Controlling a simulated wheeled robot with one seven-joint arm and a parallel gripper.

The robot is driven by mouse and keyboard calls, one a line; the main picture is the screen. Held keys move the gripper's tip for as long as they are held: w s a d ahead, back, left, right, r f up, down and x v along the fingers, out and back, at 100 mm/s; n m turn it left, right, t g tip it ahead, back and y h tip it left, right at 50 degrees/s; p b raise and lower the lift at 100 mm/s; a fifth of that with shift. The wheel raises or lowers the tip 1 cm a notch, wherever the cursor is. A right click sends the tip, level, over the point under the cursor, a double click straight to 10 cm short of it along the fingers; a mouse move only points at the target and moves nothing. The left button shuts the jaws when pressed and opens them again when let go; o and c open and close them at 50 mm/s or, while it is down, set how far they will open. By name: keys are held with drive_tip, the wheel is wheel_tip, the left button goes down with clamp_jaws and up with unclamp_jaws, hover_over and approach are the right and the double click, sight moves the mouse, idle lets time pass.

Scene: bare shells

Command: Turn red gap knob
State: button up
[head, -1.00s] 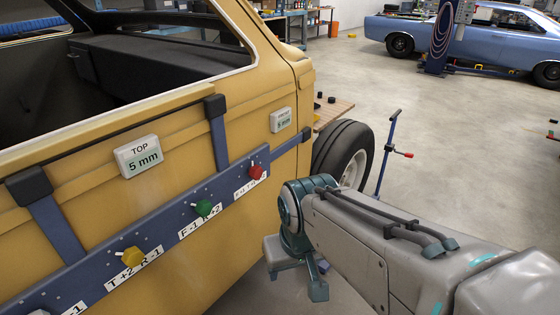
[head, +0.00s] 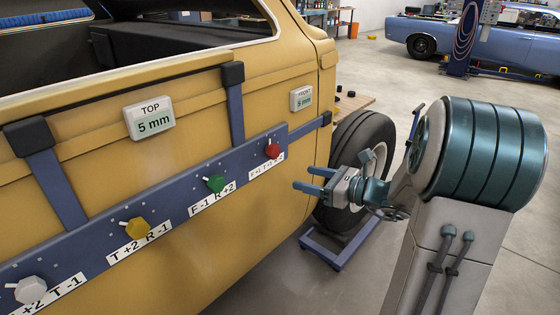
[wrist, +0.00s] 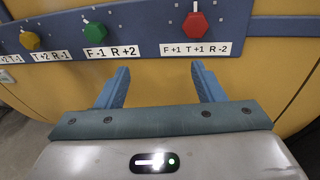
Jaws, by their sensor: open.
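The red knob (head: 272,151) sits at the right end of a blue bar (head: 160,205) fixed across the yellow car body. In the wrist view the red knob (wrist: 196,25) is at the upper right, above a label (wrist: 194,48) reading F+1 T+1 R-2. My gripper (head: 305,179) is open and empty, to the right of the red knob and slightly lower, its blue fingers pointing at the panel. In the wrist view my gripper (wrist: 157,80) has its fingers apart, below the bar and touching no knob.
A green knob (head: 216,184), a yellow knob (head: 136,228) and a white knob (head: 31,290) line the bar to the left. Displays read TOP 5 mm (head: 149,118) and FRONT 5 mm (head: 301,99). A wheel (head: 358,150) stands behind my gripper.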

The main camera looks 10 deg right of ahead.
drive_tip(key=w+d+m+t, duration=0.2)
drive_tip(key=d, duration=0.2)
approach(277, 153)
drive_tip(key=shift+m+t+h, duration=0.3)
drive_tip(key=shift+m+h, duration=0.1)
drive_tip(key=x, duration=0.8)
drive_tip(key=shift+s+a+r, duration=0.1)
drive_tip(key=shift+a, duration=0.25)
drive_tip(key=shift+c, duration=0.3)
drive_tip(key=c, duration=0.9)
